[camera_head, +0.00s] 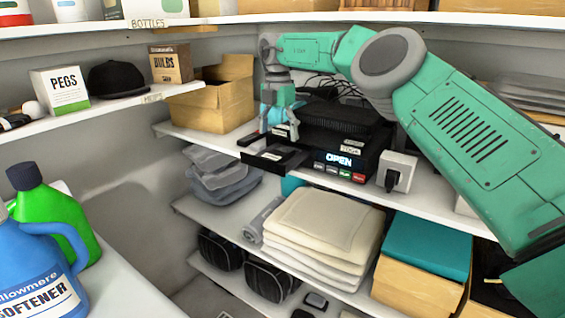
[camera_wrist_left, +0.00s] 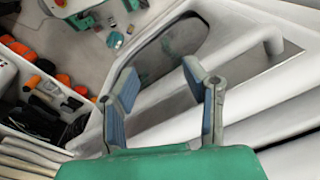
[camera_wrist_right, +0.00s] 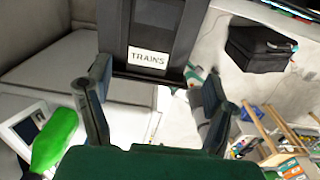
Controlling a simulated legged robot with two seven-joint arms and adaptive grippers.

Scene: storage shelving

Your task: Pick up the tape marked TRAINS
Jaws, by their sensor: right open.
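The black tape marked TRAINS (camera_wrist_right: 152,25) shows at the top middle of the right wrist view, its white label facing me. My right gripper (camera_wrist_right: 157,85) is open, with one finger on each side of the tape's near end; I cannot tell whether they touch it. In the head view my right gripper (camera_head: 279,125) hangs over the shelf edge, above a flat black piece (camera_head: 270,157) that juts out with a small label, too small to read. My left gripper (camera_wrist_left: 160,75) is open and empty in the left wrist view, away from the shelf.
A cardboard box (camera_head: 222,98) stands to the left. Folded cloths (camera_head: 322,225) lie on the shelf below. Bottles (camera_head: 45,260) stand front left.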

